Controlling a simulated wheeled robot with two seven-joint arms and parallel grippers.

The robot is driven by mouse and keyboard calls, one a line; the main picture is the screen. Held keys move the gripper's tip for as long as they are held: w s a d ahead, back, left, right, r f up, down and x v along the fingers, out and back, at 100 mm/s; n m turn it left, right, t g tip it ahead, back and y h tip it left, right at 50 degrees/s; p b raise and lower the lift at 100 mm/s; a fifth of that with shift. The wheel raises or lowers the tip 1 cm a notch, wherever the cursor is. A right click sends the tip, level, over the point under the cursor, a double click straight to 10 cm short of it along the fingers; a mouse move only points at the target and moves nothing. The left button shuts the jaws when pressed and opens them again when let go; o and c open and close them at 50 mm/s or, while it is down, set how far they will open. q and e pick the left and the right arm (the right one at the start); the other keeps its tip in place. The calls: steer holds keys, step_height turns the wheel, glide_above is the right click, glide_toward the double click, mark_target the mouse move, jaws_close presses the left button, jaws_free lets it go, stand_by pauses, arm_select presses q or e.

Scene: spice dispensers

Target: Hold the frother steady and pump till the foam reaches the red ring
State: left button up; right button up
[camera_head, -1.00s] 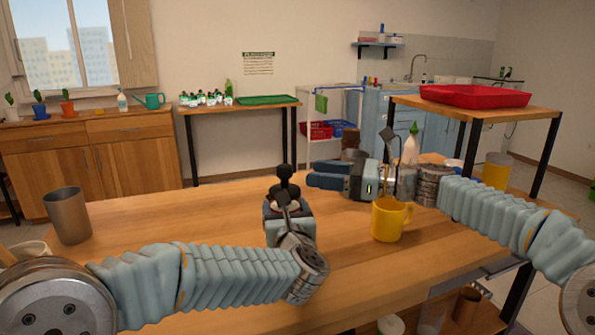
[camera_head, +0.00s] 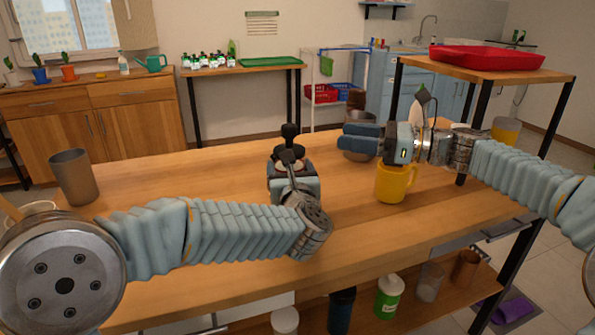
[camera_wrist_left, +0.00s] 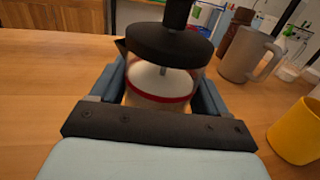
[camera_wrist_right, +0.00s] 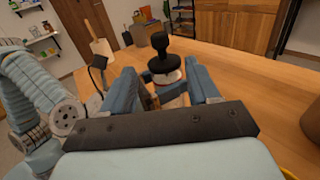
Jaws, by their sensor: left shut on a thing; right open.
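The frother (camera_head: 289,150), with a black lid and black plunger knob, stands upright on the table. In the left wrist view the frother (camera_wrist_left: 162,85) shows clear walls, a red ring and white foam that appears level with or just above the ring; the exact level is hard to tell. My left gripper (camera_head: 291,185) is shut around the frother's body. My right gripper (camera_head: 346,138) is open and empty, to the right of the frother and apart from it. In the right wrist view the black knob (camera_wrist_right: 159,44) shows beyond its open fingers.
A yellow mug (camera_head: 395,183) stands close below my right gripper. A metal pitcher (camera_wrist_left: 248,55) and a brown item (camera_wrist_left: 238,28) stand behind. A tall metal cup (camera_head: 73,177) is at the table's left. The table's front middle is clear.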

steer(key=v, duration=1)
steer(key=shift+d, duration=0.3)
steer(key=shift+s, duration=0.1)
arm_select(q)
steer(key=o, duration=1.3)
steer(key=shift+c, duration=0.2)
steer(key=shift+s, duration=0.1)
